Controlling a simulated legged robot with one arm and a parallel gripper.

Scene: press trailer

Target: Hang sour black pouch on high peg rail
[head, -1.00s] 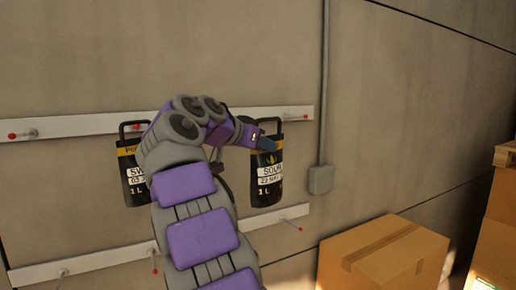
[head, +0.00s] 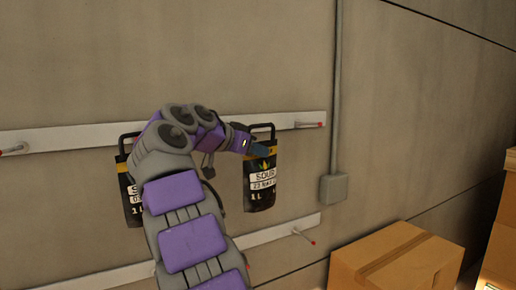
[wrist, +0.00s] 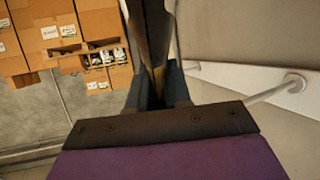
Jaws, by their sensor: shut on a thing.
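A black pouch labelled SOUR (head: 261,183), with a yellow band and a black loop handle, is held upright in front of the wall. My gripper (head: 258,149) is shut on its upper part, below the handle. In the wrist view my gripper (wrist: 158,95) has the dark pouch edge (wrist: 152,40) between its fingers. That peg also shows in the wrist view (wrist: 272,90). I cannot tell the gap between handle and peg.
Another black pouch (head: 128,190) is partly hidden behind my arm at the left. A lower rail (head: 285,230) has a red-tipped peg (head: 303,236). A conduit box (head: 333,188) and cardboard box (head: 395,260) are at the right.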

